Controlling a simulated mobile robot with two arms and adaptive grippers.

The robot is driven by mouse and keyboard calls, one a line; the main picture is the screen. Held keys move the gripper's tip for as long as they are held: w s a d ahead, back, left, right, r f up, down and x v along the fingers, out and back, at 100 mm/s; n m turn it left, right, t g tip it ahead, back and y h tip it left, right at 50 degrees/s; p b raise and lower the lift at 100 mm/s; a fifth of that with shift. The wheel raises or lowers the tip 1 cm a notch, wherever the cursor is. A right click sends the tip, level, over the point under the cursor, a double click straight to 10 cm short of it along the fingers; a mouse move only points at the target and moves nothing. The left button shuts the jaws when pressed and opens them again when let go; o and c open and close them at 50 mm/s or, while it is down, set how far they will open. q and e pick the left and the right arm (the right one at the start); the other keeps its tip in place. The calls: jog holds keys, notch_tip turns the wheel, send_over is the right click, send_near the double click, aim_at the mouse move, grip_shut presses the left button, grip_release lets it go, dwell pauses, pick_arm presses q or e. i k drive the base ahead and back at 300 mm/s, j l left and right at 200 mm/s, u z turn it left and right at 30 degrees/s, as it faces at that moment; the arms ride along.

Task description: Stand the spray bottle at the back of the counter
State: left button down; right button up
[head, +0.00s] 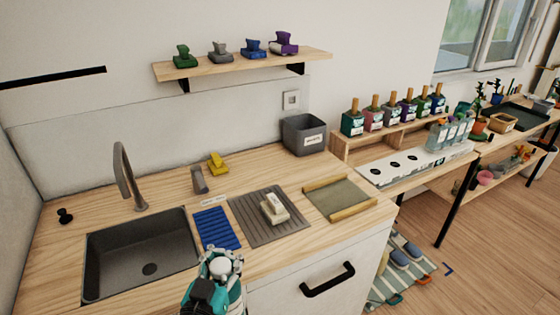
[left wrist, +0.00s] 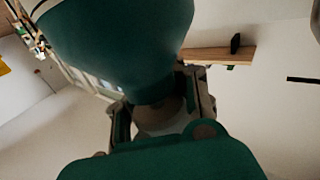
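In the left wrist view the gripper (left wrist: 162,115) is partly hidden by large dark teal shapes. I cannot tell if these are a held thing or parts of me. My right gripper is not in view.
A sink (head: 145,262) with a tap (head: 127,178) is at the left. A blue mat (head: 216,229), a grey mat (head: 250,225) with a cream object (head: 274,208), and a tray (head: 338,199) fill the front. A yellow object (head: 217,163) and a grey bin (head: 304,134) stand behind.

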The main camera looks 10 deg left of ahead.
aim_at(278, 153)
jog(key=i+l+z, duration=0.3)
jog(key=z, duration=0.2)
jog(key=i+l+z, duration=0.15)
jog(key=i+z, duration=0.2)
jog(key=z, duration=0.15)
jog(key=i+l+u, duration=0.2)
jog(key=i, duration=0.2)
jog(key=i+l+u, duration=0.15)
jog(key=i, duration=0.3)
jog(key=i+u, duration=0.3)
jog(key=i+l+u, duration=0.1)
jog(key=i+u, duration=0.2)
jog(key=j, duration=0.5)
